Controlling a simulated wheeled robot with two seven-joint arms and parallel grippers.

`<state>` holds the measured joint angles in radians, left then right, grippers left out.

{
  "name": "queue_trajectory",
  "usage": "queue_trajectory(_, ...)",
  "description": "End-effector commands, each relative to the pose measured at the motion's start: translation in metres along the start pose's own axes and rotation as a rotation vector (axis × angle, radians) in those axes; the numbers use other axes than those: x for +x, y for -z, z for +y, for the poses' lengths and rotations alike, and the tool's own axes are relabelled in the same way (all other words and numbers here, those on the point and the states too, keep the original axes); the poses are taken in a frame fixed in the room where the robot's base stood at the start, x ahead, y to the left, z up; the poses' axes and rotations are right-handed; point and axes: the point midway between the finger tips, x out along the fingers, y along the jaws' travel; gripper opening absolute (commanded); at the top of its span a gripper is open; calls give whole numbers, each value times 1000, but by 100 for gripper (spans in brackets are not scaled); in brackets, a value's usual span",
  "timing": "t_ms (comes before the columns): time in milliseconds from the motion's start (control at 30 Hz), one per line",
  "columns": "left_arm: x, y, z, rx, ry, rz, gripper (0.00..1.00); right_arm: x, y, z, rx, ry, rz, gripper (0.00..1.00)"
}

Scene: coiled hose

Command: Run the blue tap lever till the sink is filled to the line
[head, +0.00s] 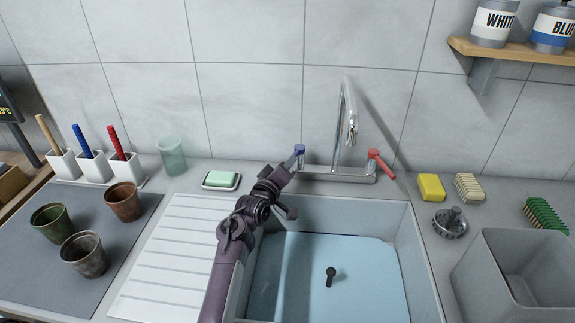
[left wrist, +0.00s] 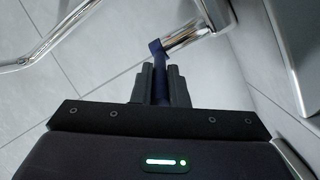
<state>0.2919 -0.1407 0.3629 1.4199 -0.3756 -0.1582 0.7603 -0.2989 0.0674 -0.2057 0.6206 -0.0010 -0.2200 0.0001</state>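The blue tap lever (head: 299,149) stands on the left end of the chrome tap (head: 345,125); the red lever (head: 380,164) is on the right end. My left gripper (head: 291,166) is at the blue lever. In the left wrist view its fingers (left wrist: 161,86) sit on both sides of the blue lever (left wrist: 160,66), closed on it. The sink (head: 408,255) holds pale blue water (head: 365,282). A small dark object (head: 331,274) shows in the water. I cannot make out a fill line or a stream from the spout. My right gripper is not in view.
A green soap on a dish (head: 221,180) and a glass (head: 172,156) stand left of the tap. Several pots stand on a grey mat (head: 40,272). A yellow sponge (head: 431,187), a drain strainer (head: 450,222) and a grey bin (head: 480,290) are to the right.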

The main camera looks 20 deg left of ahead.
Motion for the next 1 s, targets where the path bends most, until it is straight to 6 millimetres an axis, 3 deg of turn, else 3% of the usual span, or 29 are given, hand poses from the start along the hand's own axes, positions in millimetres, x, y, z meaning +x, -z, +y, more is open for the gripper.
queue_trajectory(33, 0, 0, 0, -1, 1, 1, 16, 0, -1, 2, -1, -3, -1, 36)
queue_trajectory(200, 0, 0, 0, -1, 0, 1, 35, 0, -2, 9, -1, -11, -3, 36)
queue_trajectory(533, -4, 0, -1, 0, 1, 1, 35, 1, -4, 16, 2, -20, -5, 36)
queue_trajectory(1000, -70, -2, -2, 0, 2, 0, 35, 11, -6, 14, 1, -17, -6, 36)
